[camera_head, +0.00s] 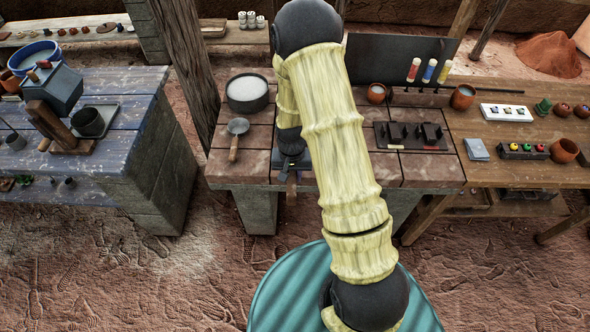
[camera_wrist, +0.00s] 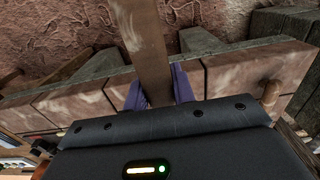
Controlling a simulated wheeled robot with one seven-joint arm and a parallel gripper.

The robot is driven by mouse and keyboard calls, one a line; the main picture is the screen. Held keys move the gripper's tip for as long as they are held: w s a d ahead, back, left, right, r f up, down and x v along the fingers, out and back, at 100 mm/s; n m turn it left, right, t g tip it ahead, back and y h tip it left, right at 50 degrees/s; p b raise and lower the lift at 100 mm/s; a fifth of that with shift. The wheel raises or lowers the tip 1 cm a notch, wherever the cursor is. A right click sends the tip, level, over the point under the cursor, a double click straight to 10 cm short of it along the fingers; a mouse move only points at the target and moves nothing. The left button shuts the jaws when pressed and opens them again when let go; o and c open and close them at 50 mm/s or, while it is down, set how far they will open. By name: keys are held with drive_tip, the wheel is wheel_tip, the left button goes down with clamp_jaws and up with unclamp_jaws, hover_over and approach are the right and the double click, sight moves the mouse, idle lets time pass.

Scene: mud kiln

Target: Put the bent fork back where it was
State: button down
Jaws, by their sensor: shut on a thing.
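My gripper (camera_wrist: 158,88) shows in the wrist view with its two purple fingers closed on a flat brown piece (camera_wrist: 143,40). This piece looks like the wooden handle of the bent fork and runs up out of the picture. Its bent end cannot be made out. In the head view my gripper (camera_head: 291,166) is over the front edge of the tiled brick counter (camera_head: 232,172). A small brown bit of the held piece (camera_head: 292,187) shows just below it. My arm hides part of the counter, and the fork's former place cannot be told.
A ladle (camera_head: 235,140) and a dark pot of white stuff (camera_head: 247,92) are left of my gripper. A black slotted stand (camera_head: 411,136) is on the right. A wooden table (camera_head: 500,170) adjoins the counter, and a blue-grey bench (camera_head: 118,140) is left across a gap.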

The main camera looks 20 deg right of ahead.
drive_tip(key=w+f+n, duration=0.1)
drive_tip(key=f+n, duration=0.1)
drive_tip(key=w+f+n, duration=0.1)
drive_tip(key=f, duration=0.1)
drive_tip(key=shift+w+d+f+n, duration=0.1)
drive_tip(key=shift+w+d+n, duration=0.2)
drive_tip(key=shift+w+d, duration=0.1)
